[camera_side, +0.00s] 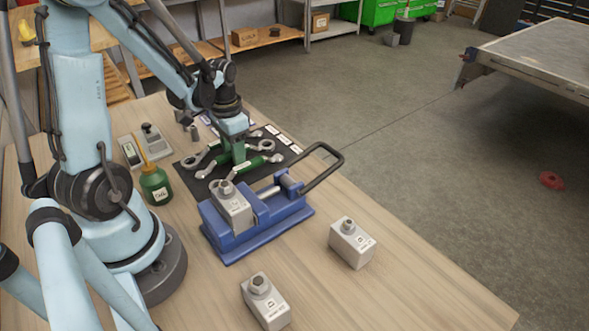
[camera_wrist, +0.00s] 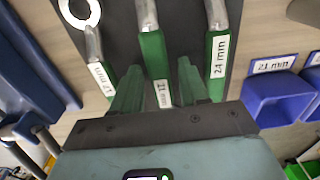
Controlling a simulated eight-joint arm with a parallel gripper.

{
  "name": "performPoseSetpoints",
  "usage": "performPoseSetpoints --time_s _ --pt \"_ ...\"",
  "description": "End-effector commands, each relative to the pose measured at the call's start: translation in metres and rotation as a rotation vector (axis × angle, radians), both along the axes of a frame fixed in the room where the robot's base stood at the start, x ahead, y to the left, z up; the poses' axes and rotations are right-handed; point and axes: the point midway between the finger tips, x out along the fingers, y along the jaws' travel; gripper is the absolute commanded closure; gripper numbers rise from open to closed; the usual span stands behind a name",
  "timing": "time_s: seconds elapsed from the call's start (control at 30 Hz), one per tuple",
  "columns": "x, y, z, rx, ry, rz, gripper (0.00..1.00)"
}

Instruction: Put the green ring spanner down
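Spanners with green handles lie on a dark mat (camera_side: 188,166). In the wrist view a left spanner (camera_wrist: 101,80) shows a ring head, a middle spanner (camera_wrist: 152,52) has a green handle, and a right spanner (camera_wrist: 217,60) is labelled 24 mm. The heads of the middle and right ones are cut off. My gripper (camera_wrist: 158,75) points down with its green fingers apart, one on each side of the middle handle, with a gap at the right finger. In the side view my gripper (camera_side: 239,158) is low over the mat and hides part of the spanners.
A blue vise (camera_side: 245,232) with a grey block in it stands in front of the mat. Two grey blocks with bolts (camera_side: 352,243) (camera_side: 265,300) stand on the bench. A green bottle (camera_side: 155,185) is left of the mat. Blue bins (camera_wrist: 272,98) show at right in the wrist view.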

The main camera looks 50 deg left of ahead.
Motion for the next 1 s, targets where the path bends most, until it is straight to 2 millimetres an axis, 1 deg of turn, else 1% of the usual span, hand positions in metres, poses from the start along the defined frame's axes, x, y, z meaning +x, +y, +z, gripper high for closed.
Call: performPoseSetpoints --time_s 0.33,0.47,0.57,1.0 --pt "0.000 0.000 0.001 0.000 0.000 0.000 0.52" --pt "0.000 0.000 0.008 0.000 0.000 0.000 0.52" --pt "0.000 0.000 0.019 0.000 0.000 0.000 0.52" --pt "0.000 0.000 0.080 0.000 0.000 0.000 0.52"
